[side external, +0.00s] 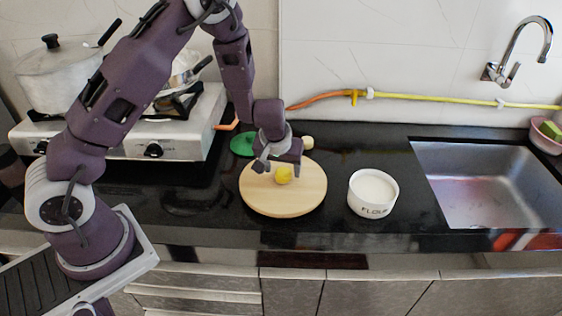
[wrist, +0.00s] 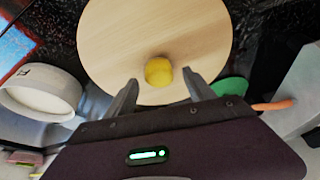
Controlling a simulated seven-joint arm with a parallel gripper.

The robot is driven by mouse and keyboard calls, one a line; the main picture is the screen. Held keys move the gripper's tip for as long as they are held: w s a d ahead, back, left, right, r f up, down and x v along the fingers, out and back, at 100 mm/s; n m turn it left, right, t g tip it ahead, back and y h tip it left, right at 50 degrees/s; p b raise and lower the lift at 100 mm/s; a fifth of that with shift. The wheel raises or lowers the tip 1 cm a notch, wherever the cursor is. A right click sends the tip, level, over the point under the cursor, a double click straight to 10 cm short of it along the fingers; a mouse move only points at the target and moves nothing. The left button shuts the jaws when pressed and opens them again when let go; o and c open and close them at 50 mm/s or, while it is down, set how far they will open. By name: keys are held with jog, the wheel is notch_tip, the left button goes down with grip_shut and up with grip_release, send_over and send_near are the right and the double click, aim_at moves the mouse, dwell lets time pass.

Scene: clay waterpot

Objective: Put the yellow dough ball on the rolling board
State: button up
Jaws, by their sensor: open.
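The yellow dough ball (side external: 283,175) sits on the round wooden rolling board (side external: 262,201), on the counter in the middle of the side view. In the wrist view the ball (wrist: 158,71) lies on the board (wrist: 120,40) near its edge closest to my gripper. My gripper (side external: 279,166) is just above and behind the ball. In the wrist view its two fingers (wrist: 160,88) are spread apart, with the ball just beyond and between their tips. I see no finger touching the ball.
A white flour bowl (side external: 373,193) stands right of the board. A green object (side external: 242,144) lies behind it. A white stove (side external: 180,128) with pots is at the left. A sink (side external: 480,180) is at the right.

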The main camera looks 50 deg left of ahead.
jog(key=v, duration=1.1)
jog(key=shift+r, duration=0.25)
jog(key=s+d+r+m+h, duration=0.2)
jog(key=s+d+r+h, duration=0.1)
jog(key=s+r, duration=0.5)
jog(key=s+d+r+m+h, duration=0.2)
jog(key=s+d+r+m, duration=0.1)
jog(key=s+r, duration=0.45)
jog(key=s+a+m+t+y, duration=0.1)
jog(key=s+a+y, duration=0.1)
jog(key=s, duration=0.8)
jog(key=shift+s+r+m+t, duration=0.15)
jog(key=shift+r+m+t, duration=0.25)
jog(key=shift+r, duration=0.05)
